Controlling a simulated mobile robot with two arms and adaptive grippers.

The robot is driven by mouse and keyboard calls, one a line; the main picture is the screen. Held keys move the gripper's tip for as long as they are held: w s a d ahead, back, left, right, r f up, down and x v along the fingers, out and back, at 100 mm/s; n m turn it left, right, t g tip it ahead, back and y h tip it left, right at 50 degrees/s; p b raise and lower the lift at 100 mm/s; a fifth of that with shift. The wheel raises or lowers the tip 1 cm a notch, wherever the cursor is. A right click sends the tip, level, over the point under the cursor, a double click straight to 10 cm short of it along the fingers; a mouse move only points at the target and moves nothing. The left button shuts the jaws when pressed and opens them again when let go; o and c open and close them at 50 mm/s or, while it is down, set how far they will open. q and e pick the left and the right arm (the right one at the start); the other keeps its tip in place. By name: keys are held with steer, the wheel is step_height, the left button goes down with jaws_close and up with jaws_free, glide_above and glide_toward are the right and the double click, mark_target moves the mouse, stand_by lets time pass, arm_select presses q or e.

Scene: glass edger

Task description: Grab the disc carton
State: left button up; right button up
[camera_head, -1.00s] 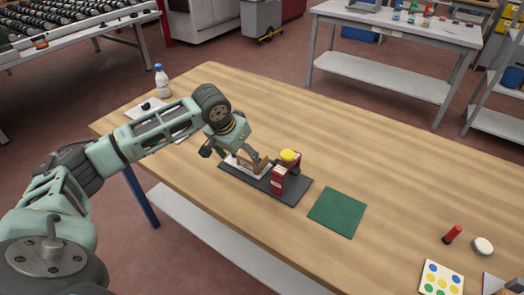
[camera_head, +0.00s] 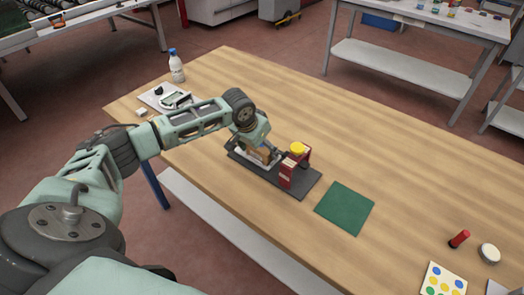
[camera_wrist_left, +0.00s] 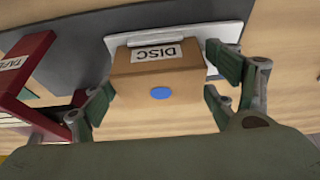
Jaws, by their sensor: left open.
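The disc carton is a brown box (camera_wrist_left: 165,75) with a white "DISC" label and a blue oval, in the left wrist view. It rests at a white plate (camera_wrist_left: 230,32) on a dark mat. In the head view the carton (camera_head: 262,154) is partly hidden by my left gripper. My left gripper (camera_wrist_left: 158,97) is open, with one finger on each side of the carton; I cannot tell whether they touch it. The left gripper also shows in the head view (camera_head: 258,148). My right gripper is not in view.
A red holder (camera_head: 287,172) labelled "TAPE", with a yellow round thing (camera_head: 297,148) on top, stands close beside the carton on the dark mat (camera_head: 305,187). A green mat (camera_head: 345,208) lies to the right. A bottle (camera_head: 176,66) stands at the far left. The table's middle right is clear.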

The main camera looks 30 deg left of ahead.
arm_select(q)
steer(key=shift+c, duration=0.7)
steer(key=c, duration=0.7)
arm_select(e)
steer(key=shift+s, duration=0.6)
